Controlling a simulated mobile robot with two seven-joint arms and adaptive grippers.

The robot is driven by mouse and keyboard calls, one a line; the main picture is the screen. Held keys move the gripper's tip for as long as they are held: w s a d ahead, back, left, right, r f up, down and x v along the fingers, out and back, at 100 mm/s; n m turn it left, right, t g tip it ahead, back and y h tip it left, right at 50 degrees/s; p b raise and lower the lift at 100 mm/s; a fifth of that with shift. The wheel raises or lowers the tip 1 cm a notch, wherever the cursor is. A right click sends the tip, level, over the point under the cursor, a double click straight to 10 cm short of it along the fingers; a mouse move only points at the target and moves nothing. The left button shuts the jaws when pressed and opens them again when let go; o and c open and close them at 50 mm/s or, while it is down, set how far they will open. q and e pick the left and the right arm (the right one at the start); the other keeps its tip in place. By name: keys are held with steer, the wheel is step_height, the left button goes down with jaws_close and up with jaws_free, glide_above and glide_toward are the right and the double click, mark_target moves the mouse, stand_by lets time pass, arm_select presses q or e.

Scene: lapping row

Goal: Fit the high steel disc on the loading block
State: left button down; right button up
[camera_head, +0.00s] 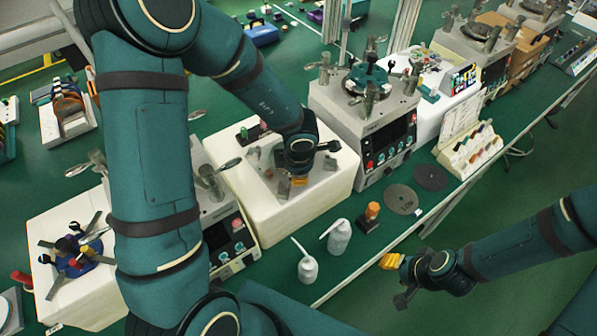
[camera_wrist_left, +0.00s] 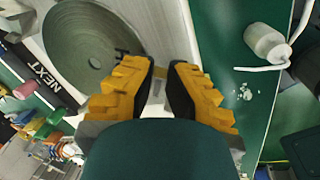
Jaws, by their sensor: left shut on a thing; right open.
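My left gripper (camera_head: 299,182) is low over the white-topped unit in the middle of the bench. In the left wrist view its yellow fingers (camera_wrist_left: 160,85) are close together on a small pale thing, mostly hidden between them. I cannot tell if it is the high steel disc. A large grey-green round plate (camera_wrist_left: 75,45) with a centre hole lies beyond the fingers. The loading block cannot be singled out. My right gripper (camera_head: 400,275) is open and empty beyond the bench's front edge.
A lapping machine (camera_head: 365,115) stands right of the white-topped unit (camera_head: 320,205). A grey disc (camera_head: 402,199) and a dark disc (camera_head: 431,178) lie flat on the bench. Two white bottles (camera_head: 339,238) (camera_head: 308,269) and an orange-capped jar (camera_head: 371,212) stand near the front edge.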

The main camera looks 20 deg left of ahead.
arm_select(q)
steer(key=shift+p, duration=0.4)
steer(key=shift+f+b, duration=0.7)
steer(key=shift+f, duration=0.45)
steer(key=c, duration=1.1)
jaws_free()
steer(key=shift+o, duration=0.2)
steer(key=shift+r, duration=0.1)
step_height(320, 180, up, 12)
steer(key=s+d, duration=0.1)
steer(key=s, duration=0.1)
